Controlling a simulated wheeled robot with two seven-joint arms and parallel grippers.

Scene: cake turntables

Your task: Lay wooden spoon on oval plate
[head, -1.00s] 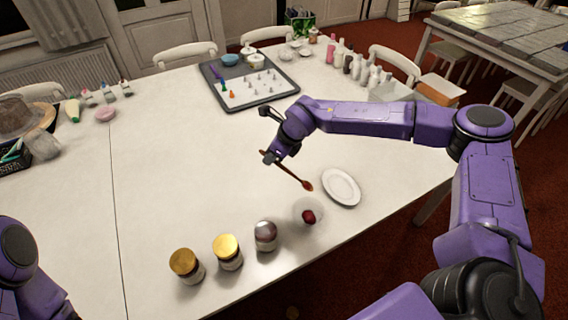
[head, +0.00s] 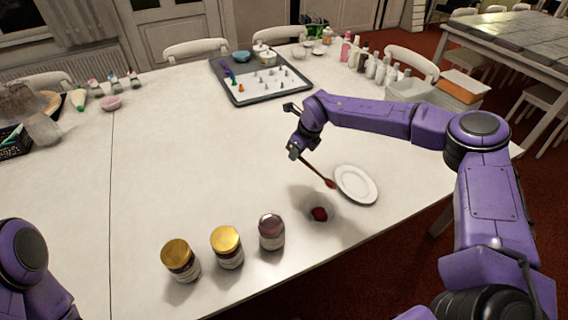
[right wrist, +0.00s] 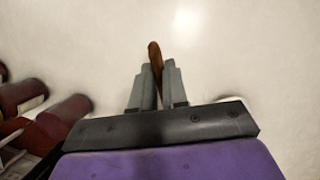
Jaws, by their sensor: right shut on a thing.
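The wooden spoon (head: 318,172) is reddish brown and slants down to the right, held in the air by my right gripper (head: 294,152). In the right wrist view my right gripper (right wrist: 154,82) is shut on the spoon's handle (right wrist: 155,56), whose end sticks out past the fingertips. The oval plate (head: 356,184) is white and empty, right of the gripper. The spoon's bowl end shows just left of the plate's rim; I cannot tell the height between them. Of my left arm only a purple link shows at the lower left; its gripper is out of view.
A grey tray (head: 240,97) with game pieces lies at the back. Bottles (head: 366,60) stand at the back right. The table's middle left is clear.

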